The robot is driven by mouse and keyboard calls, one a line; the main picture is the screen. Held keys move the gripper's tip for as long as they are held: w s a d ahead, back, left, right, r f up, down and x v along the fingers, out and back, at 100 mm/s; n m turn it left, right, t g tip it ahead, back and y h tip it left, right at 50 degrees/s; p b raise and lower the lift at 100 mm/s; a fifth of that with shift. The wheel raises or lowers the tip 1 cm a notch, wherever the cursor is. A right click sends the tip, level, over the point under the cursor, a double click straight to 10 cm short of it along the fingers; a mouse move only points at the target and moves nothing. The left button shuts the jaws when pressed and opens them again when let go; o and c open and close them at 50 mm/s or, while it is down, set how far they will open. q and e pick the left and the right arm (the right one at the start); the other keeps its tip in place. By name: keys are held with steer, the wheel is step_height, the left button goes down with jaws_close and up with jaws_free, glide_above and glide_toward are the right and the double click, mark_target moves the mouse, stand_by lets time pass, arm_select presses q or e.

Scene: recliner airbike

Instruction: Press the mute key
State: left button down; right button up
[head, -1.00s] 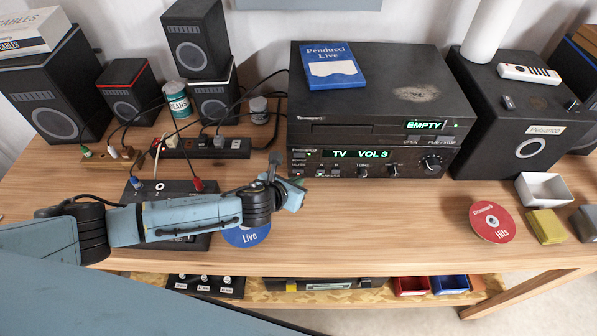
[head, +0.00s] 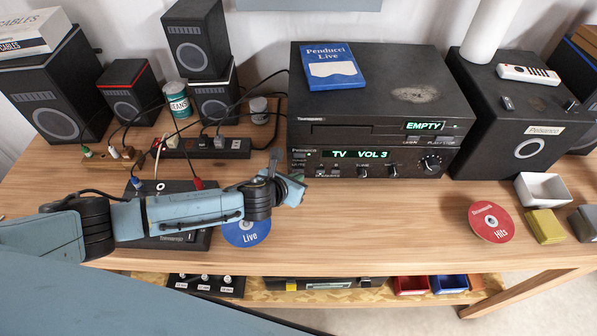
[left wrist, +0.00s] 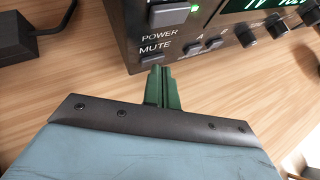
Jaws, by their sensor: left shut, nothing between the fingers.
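The black receiver (head: 370,166) reads "TV VOL 3" in the head view. The mute key (left wrist: 151,59) is a small dark key under the "MUTE" label at the receiver's lower left front, below the power key (left wrist: 172,15). My left gripper (left wrist: 161,70) has its green fingers shut and empty. Its tips are just below and to the right of the mute key in the left wrist view; I cannot tell whether they touch it. In the head view my left gripper (head: 300,181) is at the receiver's lower left corner. My right gripper is not in view.
A player (head: 370,100) showing "EMPTY" sits on the receiver. Small keys (left wrist: 205,45) and knobs lie right of the mute key. A power strip (head: 205,147) with cables is to the left, a blue disc (head: 246,236) lies in front.

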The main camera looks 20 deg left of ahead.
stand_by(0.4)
arm_select(q)
steer(key=shift+s+d+p, duration=0.15)
steer(key=shift+s+p, duration=0.4)
steer(key=shift+s, duration=0.1)
steer(key=shift+s+d+r+p, duration=0.1)
steer(key=shift+s+d+p, duration=0.2)
steer(key=shift+s, duration=0.45)
steer(key=shift+s+d+p, duration=0.15)
steer(key=shift+s+p, duration=0.25)
steer(key=shift+s, duration=0.3)
steer(key=shift+s+d, duration=0.2)
steer(key=shift+s, duration=0.55)
steer(key=shift+s+d, duration=0.2)
steer(key=shift+s, duration=0.5)
